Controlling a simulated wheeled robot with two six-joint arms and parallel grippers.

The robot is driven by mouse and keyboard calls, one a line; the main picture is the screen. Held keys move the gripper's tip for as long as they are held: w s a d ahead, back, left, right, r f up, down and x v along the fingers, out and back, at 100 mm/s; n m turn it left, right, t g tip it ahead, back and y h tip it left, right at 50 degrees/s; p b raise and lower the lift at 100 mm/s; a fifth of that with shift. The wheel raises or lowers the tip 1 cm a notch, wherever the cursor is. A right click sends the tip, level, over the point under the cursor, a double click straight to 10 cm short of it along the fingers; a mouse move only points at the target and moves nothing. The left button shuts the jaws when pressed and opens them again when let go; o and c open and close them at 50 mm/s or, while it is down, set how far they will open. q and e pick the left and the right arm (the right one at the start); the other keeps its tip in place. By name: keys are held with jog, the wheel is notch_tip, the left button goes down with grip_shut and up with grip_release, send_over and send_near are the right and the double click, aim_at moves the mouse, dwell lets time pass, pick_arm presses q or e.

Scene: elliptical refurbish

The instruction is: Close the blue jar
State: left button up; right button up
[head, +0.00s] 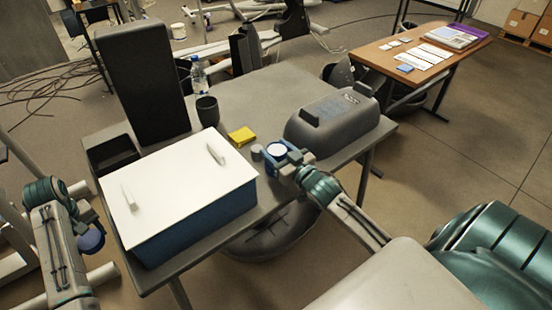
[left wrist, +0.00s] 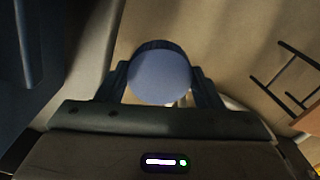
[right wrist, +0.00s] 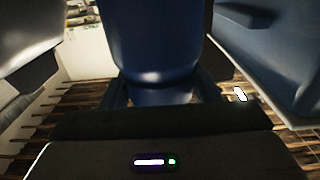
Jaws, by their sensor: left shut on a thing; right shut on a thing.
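The blue jar (head: 277,149) is at the front right part of the table in the head view, with a pale round top showing. My right gripper (head: 288,158) is shut on its side; in the right wrist view the jar (right wrist: 152,45) stands between the fingers (right wrist: 160,95). I cannot tell whether it touches the table. My left gripper (head: 90,232) is off the table's left side, shut on a round blue lid (head: 92,239). The lid (left wrist: 160,75) also shows face-on between the fingers (left wrist: 160,88) in the left wrist view. Lid and jar are far apart.
A large blue box with a white top (head: 180,185) stands on the table (head: 240,90) between my grippers. A small grey cylinder (head: 256,152), yellow block (head: 241,135), dark cup (head: 207,109), bottle (head: 198,75) and grey machine cover (head: 332,122) stand around the jar.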

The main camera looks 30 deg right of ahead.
jog(key=shift+r, duration=0.1)
pick_arm(q)
jog(key=shift+f, duration=0.1)
pick_arm(e)
jog(key=shift+w, duration=0.2)
pick_arm(q)
jog(key=shift+f+b, duration=0.4)
jog(key=shift+b, duration=0.1)
pick_arm(e)
jog(key=shift+w+f, duration=0.15)
jog(key=shift+f, duration=1.65)
pick_arm(q)
jog(key=shift+f, duration=0.15)
pick_arm(e)
jog(key=shift+f, duration=0.15)
jog(key=o, duration=1.4)
